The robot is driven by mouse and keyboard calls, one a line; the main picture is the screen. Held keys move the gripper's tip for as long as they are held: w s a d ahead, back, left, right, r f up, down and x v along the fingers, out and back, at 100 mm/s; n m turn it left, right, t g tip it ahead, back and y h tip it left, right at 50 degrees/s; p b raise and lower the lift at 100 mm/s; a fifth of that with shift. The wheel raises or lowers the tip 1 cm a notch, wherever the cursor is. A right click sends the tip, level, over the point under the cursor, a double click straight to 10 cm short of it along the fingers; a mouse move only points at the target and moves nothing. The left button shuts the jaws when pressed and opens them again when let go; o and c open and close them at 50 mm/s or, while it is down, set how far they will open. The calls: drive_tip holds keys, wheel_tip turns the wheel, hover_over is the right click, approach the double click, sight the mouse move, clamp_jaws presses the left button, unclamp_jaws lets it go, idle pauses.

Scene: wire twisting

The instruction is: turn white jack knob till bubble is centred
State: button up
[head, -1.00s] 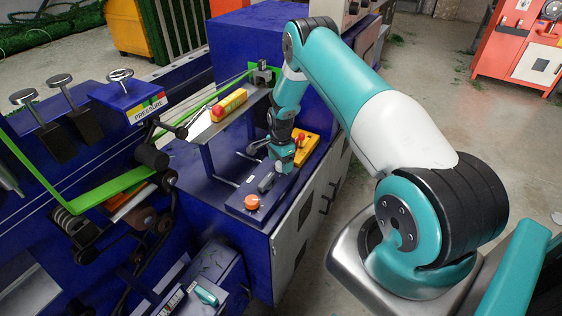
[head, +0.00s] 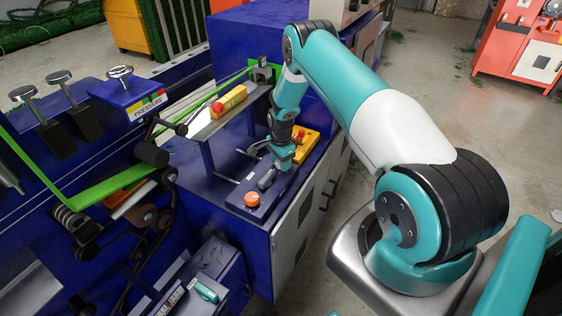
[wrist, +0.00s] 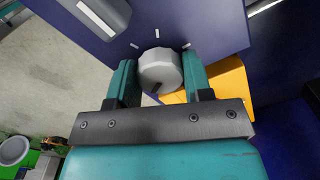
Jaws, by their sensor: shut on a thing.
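The pale grey-white knob (wrist: 160,68) sits on a dark blue panel in the wrist view, with a dark line on its face and white tick marks around its far side. My gripper (wrist: 162,80) is shut on this knob, one teal finger on each side. In the head view my gripper (head: 281,160) points down at the blue console top, and the knob is hidden under it. No bubble can be made out in either view.
A grey handle (head: 266,179) and an orange button (head: 252,199) are close to my gripper on the console. A yellow box (head: 306,142) with a red button stands just behind. A yellow block (head: 229,101) with a red part lies on the raised shelf.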

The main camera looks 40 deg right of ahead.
drive_tip(key=shift+n, duration=0.3)
drive_tip(key=n+b, duration=0.3)
drive_tip(key=shift+f+n+b, duration=0.15)
drive_tip(key=shift+n+b, duration=0.15)
drive_tip(key=shift+n, duration=0.1)
drive_tip(key=n+b, duration=0.3)
drive_tip(key=n, duration=0.2)
drive_tip(key=n+b, duration=0.2)
drive_tip(key=n, duration=0.3)
drive_tip(key=shift+d+n, duration=0.1)
drive_tip(key=shift+n, duration=0.3)
drive_tip(key=shift+r+n+b, duration=0.15)
drive_tip(key=shift+n+b, duration=0.2)
drive_tip(key=shift+n, duration=0.75)
drive_tip(key=shift+r+n+b, duration=0.1)
drive_tip(key=shift+n+b, duration=0.25)
drive_tip(key=shift+n, duration=0.75)
drive_tip(key=o, duration=0.9)
wheel_tip(320, 180, up, 17)
drive_tip(key=shift+r+b, duration=0.2)
drive_tip(key=shift+b, duration=0.6)
